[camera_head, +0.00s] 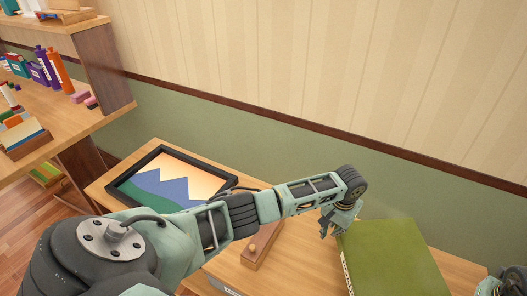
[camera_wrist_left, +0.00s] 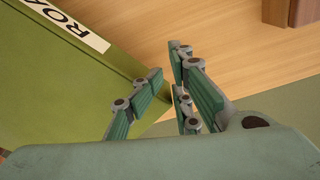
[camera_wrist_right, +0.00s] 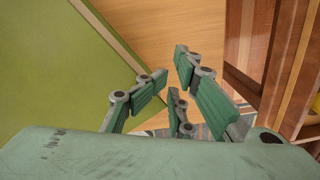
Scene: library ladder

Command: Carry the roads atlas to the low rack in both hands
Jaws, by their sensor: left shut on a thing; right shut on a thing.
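The roads atlas (camera_head: 392,258) is a big green book at the lower right of the head view, over the wooden table top. In the left wrist view its green side (camera_wrist_left: 60,75) carries a white label with the letters "ROA". My left gripper (camera_head: 338,222) is shut on the atlas at its left edge, and its fingers (camera_wrist_left: 165,88) show by a corner of the book. My right gripper (camera_head: 507,284) is partly cut off at the lower right; its fingers (camera_wrist_right: 166,88) are shut by the atlas's other edge (camera_wrist_right: 50,70). Whether the atlas touches the table is unclear. I cannot identify the low rack.
A black-framed mountain picture (camera_head: 172,180) lies on the table (camera_head: 108,182), left of the atlas. A brown wooden block with a knob (camera_head: 262,246) lies between them. A bookshelf (camera_head: 106,65) with books and small items stands at the left. A green and striped wall runs behind.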

